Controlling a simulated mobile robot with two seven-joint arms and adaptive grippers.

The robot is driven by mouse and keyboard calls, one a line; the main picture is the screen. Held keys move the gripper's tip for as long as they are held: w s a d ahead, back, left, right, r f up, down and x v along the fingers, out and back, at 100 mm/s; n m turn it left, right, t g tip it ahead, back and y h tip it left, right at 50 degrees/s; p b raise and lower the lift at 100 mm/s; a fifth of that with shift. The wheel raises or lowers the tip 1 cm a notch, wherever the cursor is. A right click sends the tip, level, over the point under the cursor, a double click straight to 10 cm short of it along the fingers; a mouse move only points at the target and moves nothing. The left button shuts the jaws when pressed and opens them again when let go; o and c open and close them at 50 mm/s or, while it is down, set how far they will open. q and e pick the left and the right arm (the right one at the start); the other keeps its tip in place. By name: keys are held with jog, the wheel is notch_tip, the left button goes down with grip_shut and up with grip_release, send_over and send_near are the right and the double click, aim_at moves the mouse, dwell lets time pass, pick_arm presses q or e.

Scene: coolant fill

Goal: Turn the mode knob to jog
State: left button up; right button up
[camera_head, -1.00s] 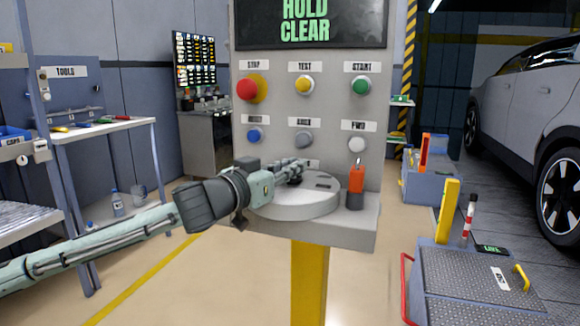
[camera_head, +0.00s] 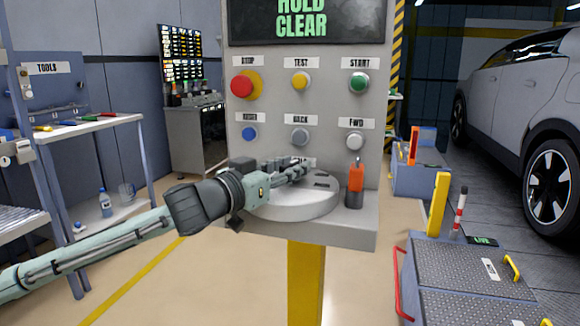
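The grey control console (camera_head: 375,70) stands ahead, with a shelf bearing a round grey plate (camera_head: 310,208). My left gripper (camera_head: 296,172) reaches in from the left, low over the plate and in front of the lower panel. Its fingers point right and away from me. They are small and dark here, so I cannot tell whether they are open or shut, or whether they touch anything. I cannot make out the mode knob; the gripper covers part of the plate and a label behind it. My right gripper is out of view.
The panel has a red stop button (camera_head: 242,83) and several other buttons. An orange switch (camera_head: 356,178) stands upright at the shelf's right. A white table (camera_head: 90,128) is at left. A low metal-topped unit (camera_head: 465,270) and a car (camera_head: 530,95) are at right.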

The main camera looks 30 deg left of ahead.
pick_arm(q)
jog(key=shift+s+a, duration=0.2)
jog(key=shift+s, duration=1.7)
jog(key=shift+s+a, duration=0.2)
jog(key=shift+s, duration=1.65)
jog(key=shift+c, duration=0.3)
